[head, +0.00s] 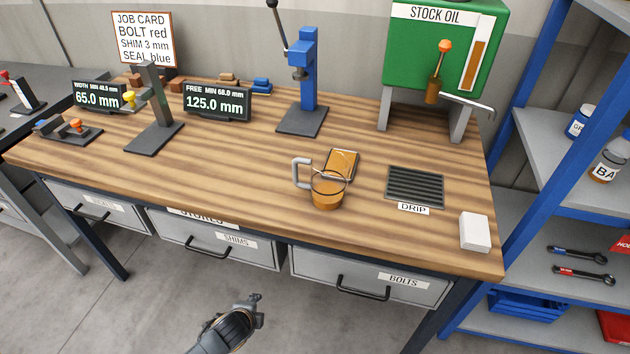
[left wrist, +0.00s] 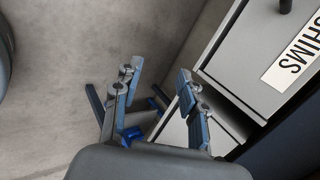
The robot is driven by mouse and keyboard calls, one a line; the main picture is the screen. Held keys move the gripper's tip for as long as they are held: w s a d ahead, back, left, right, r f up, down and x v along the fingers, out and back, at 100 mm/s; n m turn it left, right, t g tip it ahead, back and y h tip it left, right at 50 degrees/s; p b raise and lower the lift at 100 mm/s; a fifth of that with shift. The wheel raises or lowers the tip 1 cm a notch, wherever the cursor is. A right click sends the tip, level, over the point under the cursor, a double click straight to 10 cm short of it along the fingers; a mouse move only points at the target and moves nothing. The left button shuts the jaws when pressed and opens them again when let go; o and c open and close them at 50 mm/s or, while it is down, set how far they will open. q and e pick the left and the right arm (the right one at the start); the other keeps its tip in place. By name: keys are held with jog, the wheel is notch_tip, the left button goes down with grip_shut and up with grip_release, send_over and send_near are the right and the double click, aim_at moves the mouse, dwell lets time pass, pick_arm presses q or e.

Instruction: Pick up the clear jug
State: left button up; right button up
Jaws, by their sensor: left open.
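The clear jug (head: 328,189) stands upright on the workbench near its front edge, with amber liquid inside and a grey handle on its left side. My left gripper (head: 257,304) is low in front of the bench, below the drawers and well apart from the jug. In the left wrist view my left gripper (left wrist: 158,90) shows two spread fingers with nothing between them. The jug does not show in the left wrist view. My right gripper is in neither view.
An amber-topped tablet-like item (head: 342,163) lies right behind the jug. The DRIP grate (head: 416,186) is to its right, with a white stack (head: 474,231) beyond. A blue press (head: 303,85) and green oil tank (head: 440,50) stand behind. Drawers (head: 370,276) line the bench front.

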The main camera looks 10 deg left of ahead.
pick_arm(q)
jog(key=w+d+r+m+t, duration=0.1)
jog(key=w+r+m, duration=0.2)
jog(key=r, duration=0.4)
jog(key=w+d+r+m+t, duration=0.2)
jog(key=w+r+m, duration=0.15)
jog(key=r, duration=0.35)
jog(key=m+t, duration=0.2)
jog(key=m, duration=0.4)
send_near(295, 180)
jog(key=s+f, duration=0.5)
jog(key=s, duration=0.2)
jog(key=w+m, duration=0.2)
jog(key=w, duration=0.1)
jog(key=w+r+m+t+h, duration=0.1)
jog(key=w+m, duration=0.2)
jog(key=w, duration=0.1)
jog(key=w+a+r+m+t, duration=0.1)
jog(key=w+m, duration=0.1)
jog(key=w, duration=0.1)
jog(key=shift+w+m+h, duration=0.25)
jog(key=shift+w+h, duration=0.05)
jog(key=shift+w, duration=0.1)
jog(key=shift+p+x, duration=0.6)
jog(key=shift+x, duration=2.45)
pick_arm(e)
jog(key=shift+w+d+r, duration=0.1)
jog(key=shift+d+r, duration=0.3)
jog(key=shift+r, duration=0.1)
